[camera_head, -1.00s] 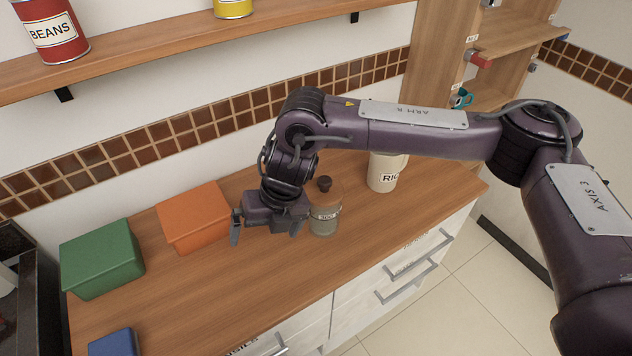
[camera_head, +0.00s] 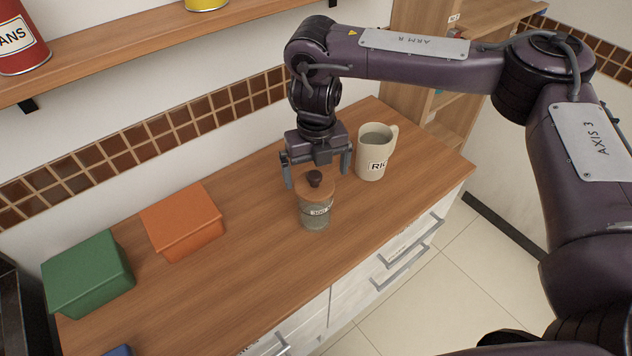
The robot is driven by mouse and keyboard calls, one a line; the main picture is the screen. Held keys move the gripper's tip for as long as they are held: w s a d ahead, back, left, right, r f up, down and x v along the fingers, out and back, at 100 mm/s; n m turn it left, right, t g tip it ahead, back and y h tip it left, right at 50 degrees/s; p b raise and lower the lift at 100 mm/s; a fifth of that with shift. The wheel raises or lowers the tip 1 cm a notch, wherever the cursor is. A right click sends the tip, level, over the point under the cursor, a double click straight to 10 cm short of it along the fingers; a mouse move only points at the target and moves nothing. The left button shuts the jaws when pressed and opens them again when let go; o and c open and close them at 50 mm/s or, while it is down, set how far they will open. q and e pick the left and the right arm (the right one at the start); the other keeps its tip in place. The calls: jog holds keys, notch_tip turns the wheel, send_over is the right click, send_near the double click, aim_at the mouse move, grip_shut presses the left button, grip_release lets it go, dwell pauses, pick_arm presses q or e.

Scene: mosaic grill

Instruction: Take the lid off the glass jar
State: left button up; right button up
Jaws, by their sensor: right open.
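The glass jar (camera_head: 316,215) stands upright on the wooden counter (camera_head: 245,250), with a label on its front. Its brown lid (camera_head: 315,186), topped by a dark round knob (camera_head: 315,178), sits on the jar. My right gripper (camera_head: 317,180) is open, fingers pointing down. Its fingers appear to the left and right of the lid and knob in the picture. The gripper looks just above or behind the lid; I cannot tell its exact depth. No contact with the lid is visible. My left gripper is not in view.
A beige jug (camera_head: 372,155) stands close to the right of the gripper. An orange box (camera_head: 182,222) and a green box (camera_head: 88,273) sit to the left. A wall shelf (camera_head: 130,58) with cans runs above.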

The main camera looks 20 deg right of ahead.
aim_at(314, 186)
jog(key=shift+w+a+f, duration=0.1)
jog(key=shift+w+f, duration=0.05)
jog(key=shift+f, duration=0.45)
jog(key=shift+w+a+f, duration=0.1)
jog(key=shift+w+f, duration=0.05)
jog(key=shift+f, duration=0.45)
jog(key=shift+w+f, duration=0.1)
jog(key=shift+f, duration=0.05)
jog(key=shift+s+d, duration=0.1)
jog(key=shift+s, duration=0.1)
jog(key=shift+c, duration=0.8)
jog(key=shift+w, duration=0.1)
jog(key=c, duration=0.7)
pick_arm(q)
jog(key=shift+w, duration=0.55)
pick_arm(e)
jog(key=shift+c, duration=0.5)
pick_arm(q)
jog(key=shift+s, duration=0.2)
pick_arm(e)
jog(key=shift+r, duration=0.2)
